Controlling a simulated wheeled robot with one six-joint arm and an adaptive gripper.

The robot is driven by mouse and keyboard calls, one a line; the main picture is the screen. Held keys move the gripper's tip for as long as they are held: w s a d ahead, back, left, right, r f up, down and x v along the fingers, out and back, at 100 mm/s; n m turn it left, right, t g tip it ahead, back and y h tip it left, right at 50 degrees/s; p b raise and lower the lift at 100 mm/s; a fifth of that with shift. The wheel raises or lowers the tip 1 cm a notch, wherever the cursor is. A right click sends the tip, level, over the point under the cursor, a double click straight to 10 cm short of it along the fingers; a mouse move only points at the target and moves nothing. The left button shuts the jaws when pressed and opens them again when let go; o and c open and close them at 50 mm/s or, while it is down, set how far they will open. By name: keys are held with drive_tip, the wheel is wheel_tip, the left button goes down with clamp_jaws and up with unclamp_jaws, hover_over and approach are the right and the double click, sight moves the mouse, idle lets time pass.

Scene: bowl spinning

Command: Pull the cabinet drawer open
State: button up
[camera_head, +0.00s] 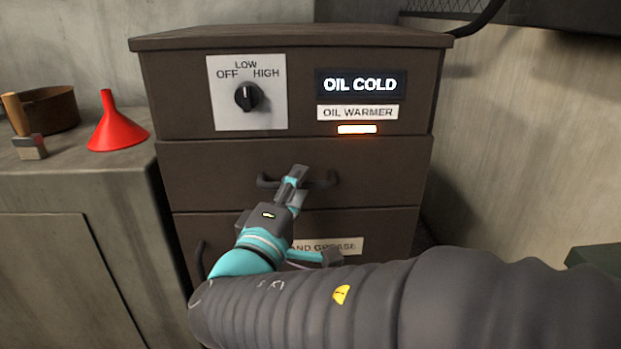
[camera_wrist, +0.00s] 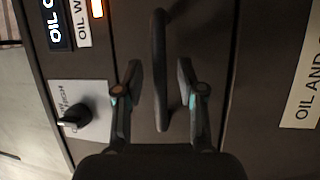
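The dark brown cabinet (camera_head: 200,178) stands in the middle of the head view. Its middle drawer is shut flush and has a dark curved handle (camera_head: 325,181). My gripper (camera_head: 294,180) is at this handle in the head view and covers its middle. In the wrist view the handle (camera_wrist: 160,70) runs between the two fingers of my gripper (camera_wrist: 158,88). The fingers are open, one on each side of the handle, with a visible gap on both sides. They do not appear to touch it.
Above the drawer is a panel with a dial (camera_head: 247,97) and an "OIL COLD" display (camera_head: 361,84). A lower drawer has a label reading "AND GREASE" (camera_head: 335,246). A red funnel (camera_head: 118,127), a brown round container (camera_head: 50,109) and a brush-like tool (camera_head: 24,128) stand on the left counter.

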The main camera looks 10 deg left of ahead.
drive_tip(key=shift+w+d, duration=0.1)
drive_tip(key=shift+w, duration=0.35)
clamp_jaws()
